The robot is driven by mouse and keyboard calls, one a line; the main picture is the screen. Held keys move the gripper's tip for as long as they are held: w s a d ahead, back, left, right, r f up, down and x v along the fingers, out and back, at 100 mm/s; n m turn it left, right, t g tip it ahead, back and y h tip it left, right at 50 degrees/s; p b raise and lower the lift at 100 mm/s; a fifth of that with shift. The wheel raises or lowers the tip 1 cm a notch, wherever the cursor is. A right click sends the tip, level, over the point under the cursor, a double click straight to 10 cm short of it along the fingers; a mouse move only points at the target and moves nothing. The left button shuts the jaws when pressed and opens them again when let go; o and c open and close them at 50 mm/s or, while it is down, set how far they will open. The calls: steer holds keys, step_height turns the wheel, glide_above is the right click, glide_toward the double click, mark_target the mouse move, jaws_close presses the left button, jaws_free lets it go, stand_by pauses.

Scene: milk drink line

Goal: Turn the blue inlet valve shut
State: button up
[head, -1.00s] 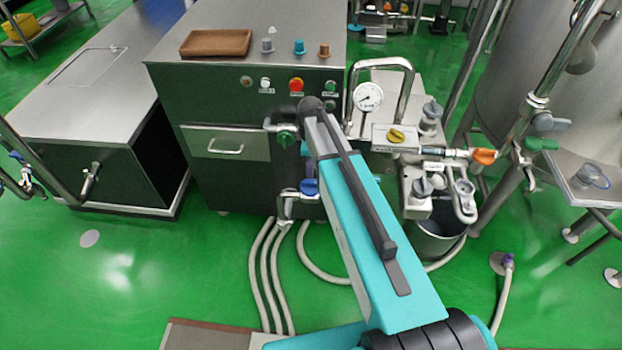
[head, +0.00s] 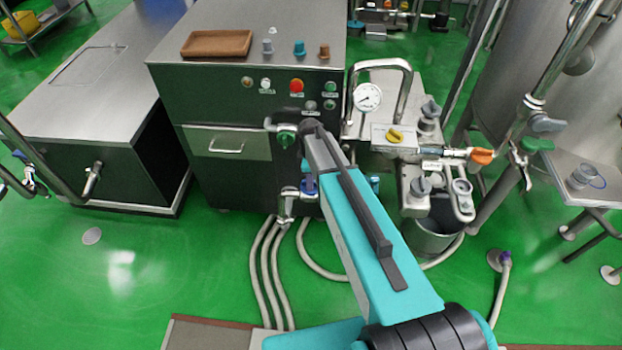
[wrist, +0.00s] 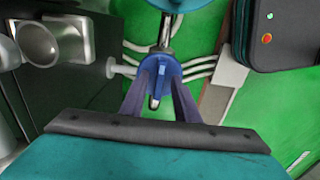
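The blue inlet valve (head: 309,187) sits on a metal pipe fitting at the lower front of the dark cabinet, with pale hoses running down below it. My arm partly covers it in the head view. In the wrist view the blue valve (wrist: 168,70) lies straight ahead, near the middle. My gripper (wrist: 163,75) has its two dark fingers apart, one on each side of the valve's blue part, with a metal end showing between them. Whether the fingers touch the valve is not clear. The fingertips are hidden behind my arm in the head view.
A green valve (head: 285,136) sits just above on the same cabinet (head: 255,170). Hoses (head: 265,270) lie on the green floor, which is otherwise open at lower left.

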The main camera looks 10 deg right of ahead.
jaws_close()
steer(key=shift+f+m+b, duration=0.1)
steer(key=shift+m+b, duration=1)
steer(key=shift+m, duration=0.2)
steer(key=m+b, duration=0.2)
steer(key=m, duration=0.2)
steer(key=m+b, duration=0.2)
steer(key=m, duration=0.3)
steer(key=shift+m+b, duration=0.3)
steer(key=m+b, duration=0.1)
steer(key=m, duration=0.4)
steer(key=shift+m, duration=0.4)
